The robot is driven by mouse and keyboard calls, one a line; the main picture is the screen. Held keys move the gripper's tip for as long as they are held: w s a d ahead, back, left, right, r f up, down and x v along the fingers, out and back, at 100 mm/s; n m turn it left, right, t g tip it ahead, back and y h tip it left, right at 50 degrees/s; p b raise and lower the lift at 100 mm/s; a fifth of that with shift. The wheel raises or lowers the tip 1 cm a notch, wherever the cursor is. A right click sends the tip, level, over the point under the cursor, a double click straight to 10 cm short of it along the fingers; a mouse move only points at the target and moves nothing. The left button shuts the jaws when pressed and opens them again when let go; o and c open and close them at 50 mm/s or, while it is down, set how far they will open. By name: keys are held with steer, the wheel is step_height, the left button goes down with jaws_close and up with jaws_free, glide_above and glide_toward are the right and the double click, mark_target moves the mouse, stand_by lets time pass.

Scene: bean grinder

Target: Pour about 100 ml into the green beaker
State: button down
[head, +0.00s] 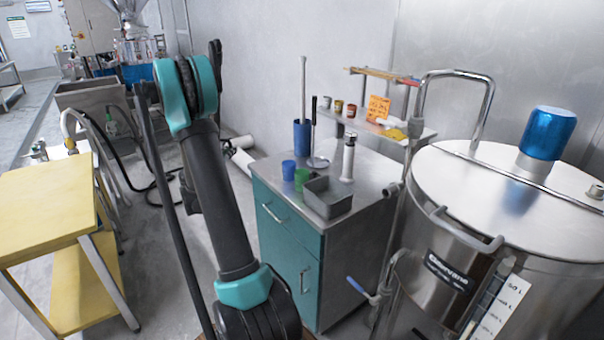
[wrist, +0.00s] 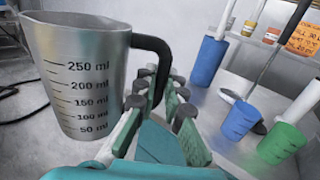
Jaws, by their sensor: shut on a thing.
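A metal measuring jug (wrist: 85,75) with a black handle (wrist: 155,50) and marks from 50 to 250 ml fills the left of the wrist view. My gripper (wrist: 160,105) is shut on the jug's handle, and the jug hangs close to upright. What is inside the jug cannot be seen. The green beaker (wrist: 281,143) stands on the metal counter at the lower right of the wrist view, apart from the jug. In the head view the green beaker (head: 302,179) stands beside the blue beaker (head: 288,169). I cannot make out the jug in the head view.
The counter (head: 262,166) also holds a grey bin (head: 328,200), a tall blue cylinder (head: 302,135) and a white-and-black upright tool (head: 348,160). A shelf (head: 360,122) with small pots is behind. A large steel tank (head: 500,200) stands to the right.

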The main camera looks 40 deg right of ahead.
steer(key=s+d+m+g, duration=0.4)
steer(key=s+g, duration=0.3)
steer(key=s, duration=0.2)
steer(key=s+d+r+m+g+h, duration=0.1)
steer(key=s+d+m+g, duration=0.4)
steer(key=s+d+g, duration=0.2)
steer(key=shift+s+d+m+g+h, duration=0.3)
steer(key=shift+s, duration=0.95)
steer(key=f+m+t+y, duration=0.1)
steer(key=s+f+m+t+y, duration=0.1)
steer(key=m+y, duration=0.1)
steer(key=s+d+f+m+t+y, duration=0.1)
steer(key=m, duration=0.1)
steer(key=shift+s+f+t+y+p, duration=0.2)
steer(key=shift+f+t+y+p, duration=0.1)
steer(key=shift+f, duration=0.05)
steer(key=shift+w+a+r+m+t+y, duration=0.15)
steer(key=shift+w+m+t+y, duration=0.2)
steer(key=shift+m+t, duration=0.45)
steer(key=shift+w+a+f+t+p, duration=0.1)
steer(key=shift+w+f+t+p, duration=0.15)
steer(key=shift+t+p, duration=0.25)
steer(key=shift+s+f, duration=0.1)
steer(key=shift+s, duration=0.1)
